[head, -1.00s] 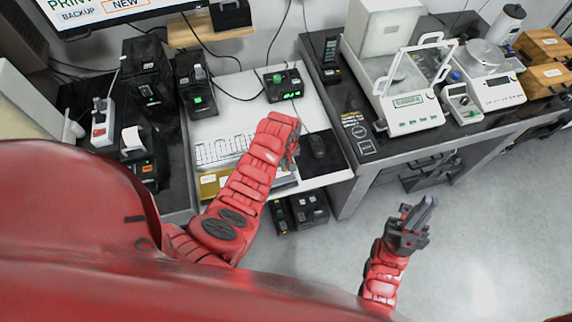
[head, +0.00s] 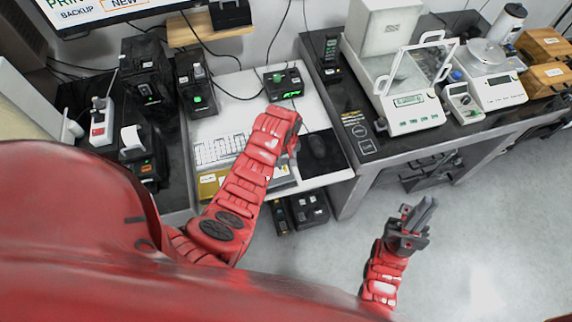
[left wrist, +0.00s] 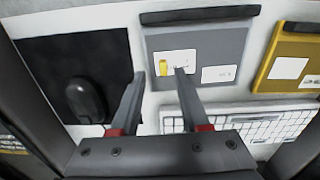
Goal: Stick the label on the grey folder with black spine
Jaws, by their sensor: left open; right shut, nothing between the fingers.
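The grey folder with black spine (left wrist: 232,48) lies flat on the white desk in the left wrist view. Its black spine (left wrist: 200,15) is along the far edge. A white rectangle (left wrist: 173,57) with a small yellow mark is on its cover, and a second white rectangle (left wrist: 218,74) is beside it. I cannot tell which, if either, is a loose label. My left gripper (left wrist: 160,78) is open, its fingertips over the folder's left edge. In the head view the left hand is mostly hidden by its forearm. My right gripper (head: 422,214) is shut and empty above the floor.
A yellow folder (left wrist: 294,52) lies right of the grey one in the left wrist view. A keyboard (left wrist: 270,128) is on the near side and a mouse (left wrist: 85,103) on a black mat to the left. A small black device (head: 284,82) stands behind.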

